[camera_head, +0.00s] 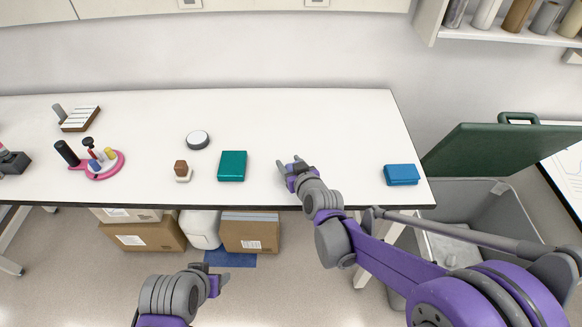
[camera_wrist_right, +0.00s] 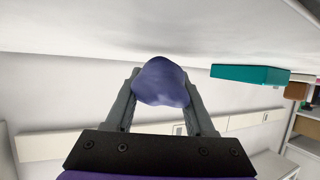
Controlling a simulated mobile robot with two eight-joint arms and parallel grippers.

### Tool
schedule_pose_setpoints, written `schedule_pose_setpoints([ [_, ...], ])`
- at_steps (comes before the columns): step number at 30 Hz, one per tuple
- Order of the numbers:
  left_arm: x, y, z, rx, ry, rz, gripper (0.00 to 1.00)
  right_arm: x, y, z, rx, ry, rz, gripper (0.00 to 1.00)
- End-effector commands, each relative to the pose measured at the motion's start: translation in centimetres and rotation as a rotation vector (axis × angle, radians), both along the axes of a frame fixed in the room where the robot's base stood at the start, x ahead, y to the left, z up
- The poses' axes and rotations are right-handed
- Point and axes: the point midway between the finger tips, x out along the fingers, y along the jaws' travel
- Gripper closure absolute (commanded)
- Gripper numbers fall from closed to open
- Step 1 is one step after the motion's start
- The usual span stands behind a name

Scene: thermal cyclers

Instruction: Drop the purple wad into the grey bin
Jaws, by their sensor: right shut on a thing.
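My right gripper (camera_head: 290,164) is over the white table near its front edge. In the right wrist view it is shut on the crumpled purple wad (camera_wrist_right: 162,82), held between its two fingers. I cannot make out the wad clearly in the head view. The grey bin (camera_head: 490,208) stands on the floor beyond the table's right end. Its dark green lid (camera_head: 490,148) is raised, and part of the bin is hidden behind my right arm. My left gripper (camera_head: 217,281) is low in front of the table; its finger opening is unclear.
A teal box (camera_head: 232,166) lies left of my right gripper and a blue box (camera_head: 401,175) lies near the table's right end. A round white-topped item (camera_head: 198,140) is farther left. Cardboard boxes (camera_head: 250,233) stand below the table.

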Motion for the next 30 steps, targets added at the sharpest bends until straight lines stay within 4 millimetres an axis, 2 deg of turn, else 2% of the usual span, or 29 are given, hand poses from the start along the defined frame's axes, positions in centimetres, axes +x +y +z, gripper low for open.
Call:
schedule_pose_setpoints([
  [9, 0.3, 0.0, 1.0, 0.0, -0.005, 0.0, 0.4, 0.0, 0.0, 6.3, 0.0, -0.001, 0.0, 0.97],
  [15, 0.4, 0.0, 1.3, 0.0, -0.007, 0.0, 0.4, 0.0, 0.0, 8.9, 0.0, 0.0, 0.0, 0.97],
  [30, 0.4, 0.0, 1.4, 0.0, -0.007, 0.0, 0.4, 0.0, 0.0, 9.4, 0.0, 0.0, 0.0, 0.97],
])
